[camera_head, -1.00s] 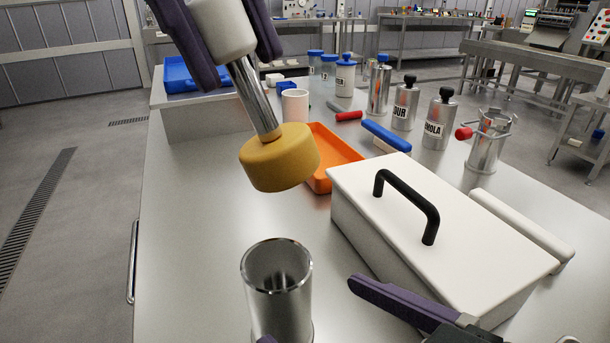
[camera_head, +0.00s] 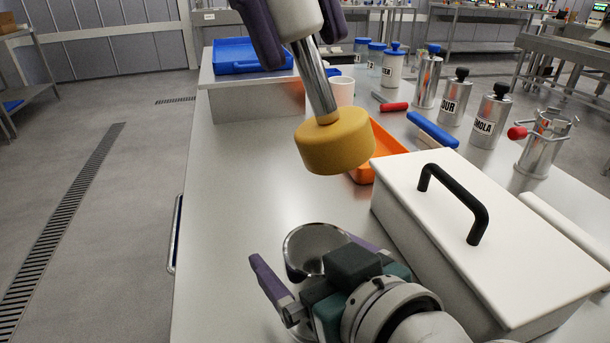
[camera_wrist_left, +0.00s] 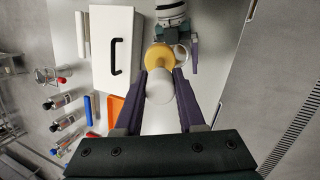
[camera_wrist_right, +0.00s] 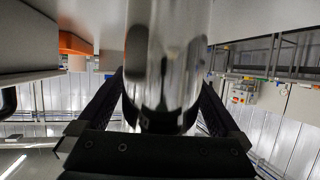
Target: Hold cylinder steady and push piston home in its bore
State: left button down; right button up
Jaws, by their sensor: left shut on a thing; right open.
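The piston has a yellow head (camera_head: 335,142), a steel rod (camera_head: 316,82) and a white handle (camera_head: 296,16). My left gripper (camera_head: 299,28) is shut on the handle and holds the piston tilted above the table, head down. The left wrist view also shows the yellow head (camera_wrist_left: 160,55). The open-topped steel cylinder (camera_head: 312,240) stands below the piston, with a clear gap between them. My right gripper (camera_head: 316,262) is open, one finger either side of the cylinder. In the right wrist view the cylinder (camera_wrist_right: 165,50) rises between the fingers; contact cannot be told.
A white box with a black handle (camera_head: 435,190) stands close right of the cylinder. An orange tray (camera_head: 388,150), a white cup (camera_head: 343,92) and several canisters (camera_head: 492,118) are behind. The table (camera_head: 235,200) is clear on the left.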

grip_shut()
dwell(0.8)
dwell(1.0)
